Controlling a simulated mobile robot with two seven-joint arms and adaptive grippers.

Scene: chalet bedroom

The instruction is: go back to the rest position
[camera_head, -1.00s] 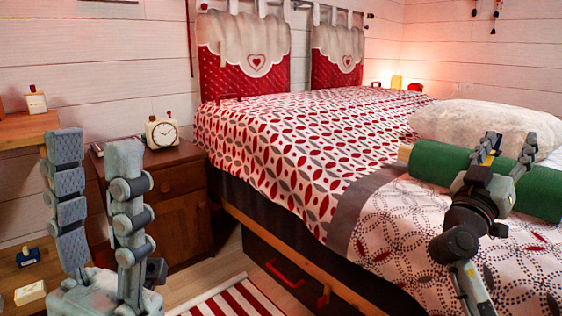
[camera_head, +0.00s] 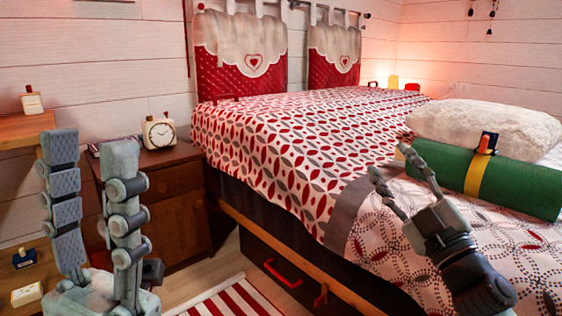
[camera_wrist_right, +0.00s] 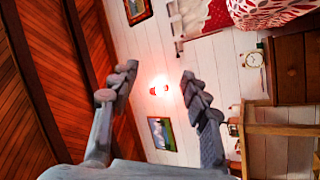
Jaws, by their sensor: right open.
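My left gripper (camera_head: 90,145) stands upright at the lower left of the head view, its two fingers apart and nothing between them. My right gripper (camera_head: 391,161) is over the front part of the bed in the head view, left of a green roll (camera_head: 525,185), apart from it, open and empty. In the right wrist view, my right gripper (camera_wrist_right: 158,72) shows two spread fingers with only the distant wall and ceiling beyond. The green roll lies on the bed with a yellow strap (camera_head: 476,176) around it and a dark blue and orange piece (camera_head: 487,143) on top.
The bed (camera_head: 290,150) fills the middle and right. A white pillow (camera_head: 480,123) lies behind the roll. A nightstand (camera_head: 180,205) with an alarm clock (camera_head: 159,132) and wooden shelves (camera_head: 25,130) stand behind my left gripper. A striped rug (camera_head: 240,300) lies on the floor.

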